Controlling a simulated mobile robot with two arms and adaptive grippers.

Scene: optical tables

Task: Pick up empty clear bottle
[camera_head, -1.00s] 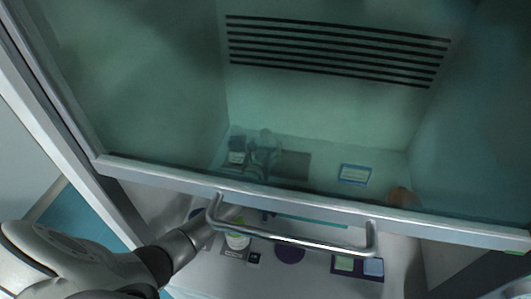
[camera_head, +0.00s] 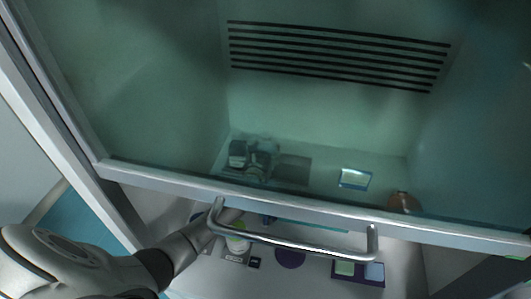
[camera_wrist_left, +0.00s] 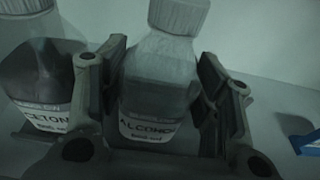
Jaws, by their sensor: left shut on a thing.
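A clear bottle (camera_wrist_left: 160,75) with a pale ribbed cap and a label reading "ALCOHOL" stands between the fingers of my left gripper (camera_wrist_left: 165,90) in the left wrist view. The gripper is shut on its body. A second bottle (camera_wrist_left: 35,85), with dark contents and a label starting "ACETON", is just to the left, outside the fingers. In the head view my left gripper (camera_head: 261,160) is behind the glass sash, dim and small. The acetone bottle (camera_head: 238,153) is beside it. Whether the held bottle touches the floor is unclear. My right gripper is not in view.
The glass sash (camera_head: 330,110) of the hood covers most of the head view, with a metal handle (camera_head: 300,243) on its lower frame. A round brown flask (camera_head: 403,201) stands at the right. A white-and-blue box (camera_head: 355,179) lies on the floor.

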